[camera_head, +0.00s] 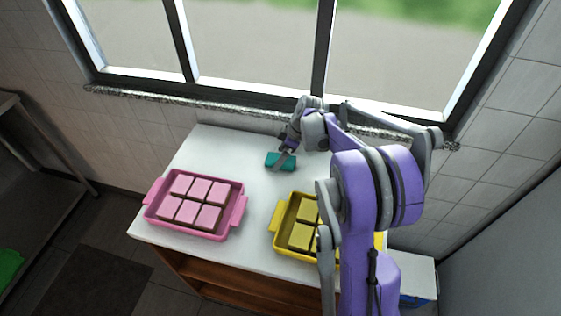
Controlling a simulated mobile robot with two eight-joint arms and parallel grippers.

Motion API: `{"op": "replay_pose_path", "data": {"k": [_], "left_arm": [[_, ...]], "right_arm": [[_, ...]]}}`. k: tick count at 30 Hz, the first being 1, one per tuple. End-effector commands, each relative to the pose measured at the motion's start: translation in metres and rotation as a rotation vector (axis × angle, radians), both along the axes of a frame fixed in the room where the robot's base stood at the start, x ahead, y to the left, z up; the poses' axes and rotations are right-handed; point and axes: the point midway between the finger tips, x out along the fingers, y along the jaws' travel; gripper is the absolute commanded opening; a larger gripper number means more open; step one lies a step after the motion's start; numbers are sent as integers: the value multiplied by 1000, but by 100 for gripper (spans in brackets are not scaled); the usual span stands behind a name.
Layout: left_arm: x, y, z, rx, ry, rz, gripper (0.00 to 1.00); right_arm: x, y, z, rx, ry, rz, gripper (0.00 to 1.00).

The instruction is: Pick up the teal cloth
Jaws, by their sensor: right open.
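The teal cloth (274,160) is a small folded block lying on the white table near its back edge, below the window. My right gripper (284,157) is at the cloth, with a finger showing over its right part. The gripper is open. Its fingers are small here, and I cannot tell whether they touch the cloth. My left gripper is not in view.
A pink tray (236,213) with several pink squares stands at the table's left. A yellow tray (276,217) with yellow squares stands at front right, partly hidden by my right arm. The white tabletop (215,150) is clear between them. The window sill (190,107) borders the back.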

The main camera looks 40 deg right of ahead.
Motion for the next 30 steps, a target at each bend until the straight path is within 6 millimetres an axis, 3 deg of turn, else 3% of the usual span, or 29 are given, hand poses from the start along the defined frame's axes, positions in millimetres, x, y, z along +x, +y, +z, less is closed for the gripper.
{"op": "replay_pose_path", "data": {"k": [30], "left_arm": [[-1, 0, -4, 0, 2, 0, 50]], "right_arm": [[1, 1, -8, 0, 0, 0, 100]]}}
